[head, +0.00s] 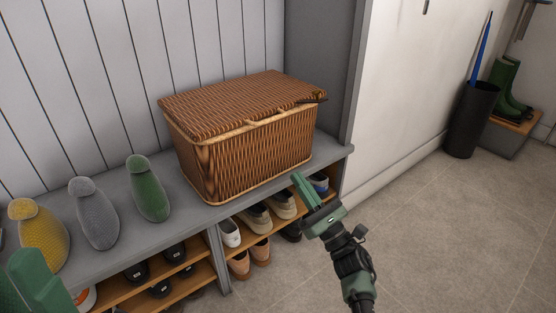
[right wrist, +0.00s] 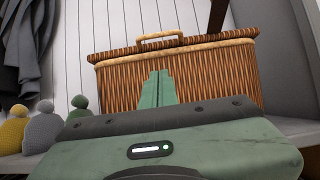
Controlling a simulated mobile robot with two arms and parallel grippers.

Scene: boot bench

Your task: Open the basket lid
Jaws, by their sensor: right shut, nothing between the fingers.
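The brown wicker basket (head: 245,160) stands on the grey bench, and its lid (head: 235,100) lies shut on top. A pale handle (head: 265,117) sits at the lid's front edge; it also shows in the right wrist view (right wrist: 160,38). My right gripper (head: 297,176) is shut and empty, in front of the basket's lower right side and apart from the handle. In the right wrist view its closed fingers (right wrist: 158,76) point up at the basket's front wall, below the lid rim. A green part at the head view's lower left corner seems to be my left gripper (head: 38,284); its jaws are unclear.
A small dark object (head: 314,97) lies at the lid's right front corner. Yellow, grey and green knitted hats (head: 148,188) stand on the bench (head: 185,220) left of the basket. Shoes (head: 255,217) fill the shelves below. The floor (head: 440,225) at right is clear.

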